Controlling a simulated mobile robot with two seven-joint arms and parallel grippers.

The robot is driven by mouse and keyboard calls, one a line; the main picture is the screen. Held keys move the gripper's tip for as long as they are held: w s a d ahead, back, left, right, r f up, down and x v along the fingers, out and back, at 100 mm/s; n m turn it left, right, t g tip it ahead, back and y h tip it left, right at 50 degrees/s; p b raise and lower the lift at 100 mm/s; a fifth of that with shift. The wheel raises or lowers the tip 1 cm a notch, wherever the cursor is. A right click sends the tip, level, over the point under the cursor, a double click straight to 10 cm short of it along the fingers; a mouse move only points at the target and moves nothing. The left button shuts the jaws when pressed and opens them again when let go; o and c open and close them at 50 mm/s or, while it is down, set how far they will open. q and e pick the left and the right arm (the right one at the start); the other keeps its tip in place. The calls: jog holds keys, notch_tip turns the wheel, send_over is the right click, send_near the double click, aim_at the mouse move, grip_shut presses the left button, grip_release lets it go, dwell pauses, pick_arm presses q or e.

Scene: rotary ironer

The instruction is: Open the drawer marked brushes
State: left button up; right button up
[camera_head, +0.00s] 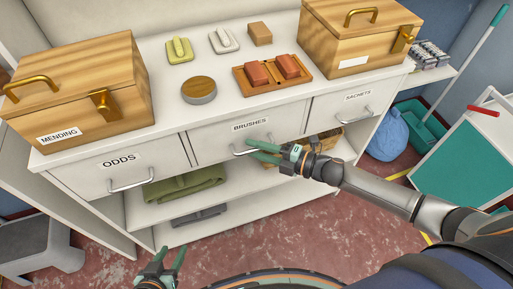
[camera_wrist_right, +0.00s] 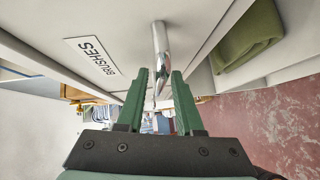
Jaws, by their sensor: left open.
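The drawer marked brushes (camera_head: 215,148) is the middle one of three in the white cabinet, and its front looks flush with its neighbours. Its label (camera_head: 250,125) also shows in the right wrist view (camera_wrist_right: 93,57). My right gripper (camera_head: 250,148) is at this drawer's bar handle (camera_head: 238,153). In the right wrist view the metal handle (camera_wrist_right: 159,45) runs between the two green fingertips (camera_wrist_right: 161,80), with a gap visible beside it, so the fingers look open around it. My left gripper (camera_head: 168,262) is open and empty, low in front of the cabinet.
The odds drawer (camera_head: 85,178) and sachets drawer (camera_head: 335,112) flank it, both shut. Two wooden boxes (camera_head: 75,85) (camera_head: 360,40) and small items stand on top. A folded green cloth (camera_head: 178,186) lies on the shelf below. A grey stool (camera_head: 40,245) is at left.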

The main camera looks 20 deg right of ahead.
grip_shut()
dwell(1.1)
